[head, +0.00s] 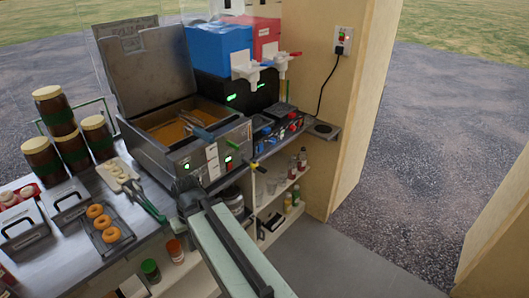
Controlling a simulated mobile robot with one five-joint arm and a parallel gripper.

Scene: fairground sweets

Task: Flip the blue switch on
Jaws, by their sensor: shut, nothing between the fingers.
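A dark control panel with small blue controls (269,146) and red controls (293,127) is on the front of the low unit right of the fryer. One of the blue ones may be the blue switch; they are too small to tell which, or whether it is on or off. My gripper (184,185) is shut and empty, in front of the lower left of the fryer front. It is left of and nearer than the blue controls, apart from them. My arm reaches up from the bottom of the view.
The metal fryer (205,150) has an open lid and lit green and red lights. Blue (218,48) and red (266,37) drink tanks stand behind. Doughnuts (103,223), jars (60,122) and trays fill the left counter. A wooden post (352,110) stands right; the floor there is clear.

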